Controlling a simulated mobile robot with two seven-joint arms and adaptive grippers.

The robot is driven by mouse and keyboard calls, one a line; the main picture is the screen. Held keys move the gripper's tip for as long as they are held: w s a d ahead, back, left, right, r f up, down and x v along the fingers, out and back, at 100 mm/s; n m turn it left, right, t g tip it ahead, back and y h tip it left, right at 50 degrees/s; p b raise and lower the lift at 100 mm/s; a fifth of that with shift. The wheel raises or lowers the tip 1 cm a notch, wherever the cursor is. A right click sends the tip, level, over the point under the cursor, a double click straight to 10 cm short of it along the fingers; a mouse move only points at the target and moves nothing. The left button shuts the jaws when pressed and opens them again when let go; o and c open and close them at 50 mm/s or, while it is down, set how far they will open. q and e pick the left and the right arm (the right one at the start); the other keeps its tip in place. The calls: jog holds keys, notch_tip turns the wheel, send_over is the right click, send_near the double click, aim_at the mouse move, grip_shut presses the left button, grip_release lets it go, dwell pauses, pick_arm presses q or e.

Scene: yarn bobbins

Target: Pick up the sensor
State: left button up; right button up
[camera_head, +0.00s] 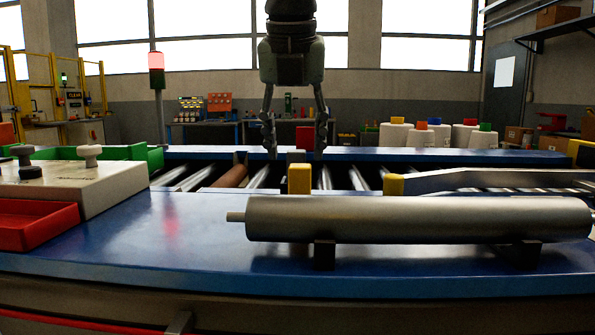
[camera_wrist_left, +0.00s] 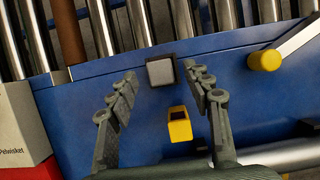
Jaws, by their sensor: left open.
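A small yellow block with a dark face (camera_head: 299,179), which looks like the sensor, stands on the blue conveyor frame (camera_head: 185,225). It also shows in the left wrist view (camera_wrist_left: 180,128), low between my fingers. A grey square block in a dark surround (camera_wrist_left: 161,71) sits just beyond it, toward the rollers, and I cannot tell for certain which of the two is the sensor. My left gripper (camera_head: 294,153) points down above them, open, with one finger on each side and nothing held. In the left wrist view, the gripper's fingertips (camera_wrist_left: 161,82) flank the grey block. My right gripper is not in view.
A long grey roller (camera_head: 420,218) rests on dark supports in front. A yellow-capped rail end (camera_head: 393,185) lies right of the sensor. Several white bobbins (camera_head: 440,134) stand behind.

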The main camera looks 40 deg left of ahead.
pick_arm(q)
jog(key=shift+x, duration=1.4)
jog(key=shift+r, duration=0.1)
grip_shut()
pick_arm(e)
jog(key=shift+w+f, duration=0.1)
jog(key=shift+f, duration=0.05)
pick_arm(q)
jog(key=shift+r, duration=0.65)
notch_tip(320, 180, up, 3)
jog(key=shift+f, duration=0.1)
jog(key=s+a+r, duration=0.7)
jog(key=a, duration=0.2)
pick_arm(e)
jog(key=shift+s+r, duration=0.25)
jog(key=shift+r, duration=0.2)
